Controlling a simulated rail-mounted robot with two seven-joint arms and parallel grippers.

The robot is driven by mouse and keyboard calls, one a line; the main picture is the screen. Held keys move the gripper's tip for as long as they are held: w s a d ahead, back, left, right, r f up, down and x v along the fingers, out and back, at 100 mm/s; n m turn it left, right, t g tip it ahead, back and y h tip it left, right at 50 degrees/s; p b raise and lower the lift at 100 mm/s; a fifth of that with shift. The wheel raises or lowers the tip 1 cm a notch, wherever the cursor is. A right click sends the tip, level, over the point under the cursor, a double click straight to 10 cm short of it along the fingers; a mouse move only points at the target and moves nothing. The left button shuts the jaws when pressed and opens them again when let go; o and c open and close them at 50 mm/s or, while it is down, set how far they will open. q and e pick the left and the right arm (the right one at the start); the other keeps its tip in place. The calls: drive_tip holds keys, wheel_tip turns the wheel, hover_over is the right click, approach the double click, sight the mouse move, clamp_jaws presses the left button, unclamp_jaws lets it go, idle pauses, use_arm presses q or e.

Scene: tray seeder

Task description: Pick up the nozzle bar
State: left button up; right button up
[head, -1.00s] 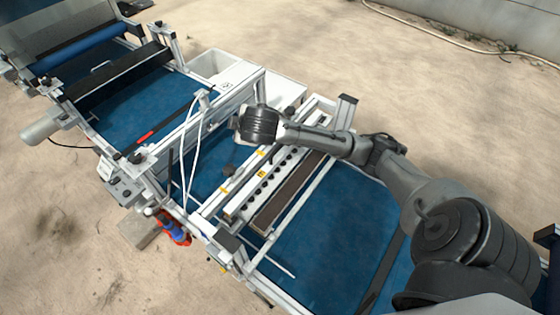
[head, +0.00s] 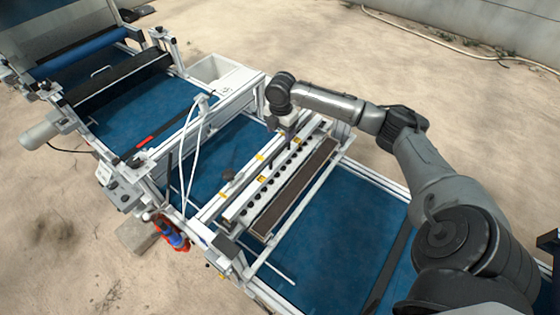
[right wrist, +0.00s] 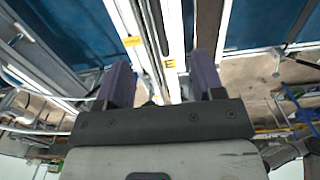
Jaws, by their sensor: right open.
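The nozzle bar (head: 264,188) is a long white bar with a row of dark round holes and small yellow labels, lying across the seeder frame over the blue belt. My right gripper (head: 290,138) points down at the bar's far end, and the arm comes in from the right. In the right wrist view, its two dark fingers (right wrist: 162,76) stand apart. The white bar (right wrist: 172,40) with a yellow "E" label runs up the picture between them. I see no grip on it. Whether the fingers touch the bar I cannot tell. My left gripper is not in view.
A brown strip (head: 296,188) lies beside the bar. White frame posts and rails surround the blue belt (head: 345,228). White hoses (head: 186,150) rise left of the bar. A white bin (head: 210,70) stands behind the line. Sandy floor lies around.

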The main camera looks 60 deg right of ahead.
sight(280, 150)
wheel_tip(280, 150, down, 8)
drive_tip(key=shift+f+p, duration=0.15)
drive_tip(key=shift+p, duration=0.35)
drive_tip(key=f, duration=0.1)
drive_tip(key=f+p, duration=0.1)
drive_tip(key=f, duration=0.1)
drive_tip(key=shift+a+f, duration=0.2)
drive_tip(key=shift+f, duration=0.9)
drive_tip(key=shift+c, duration=0.3)
drive_tip(key=c, duration=0.9)
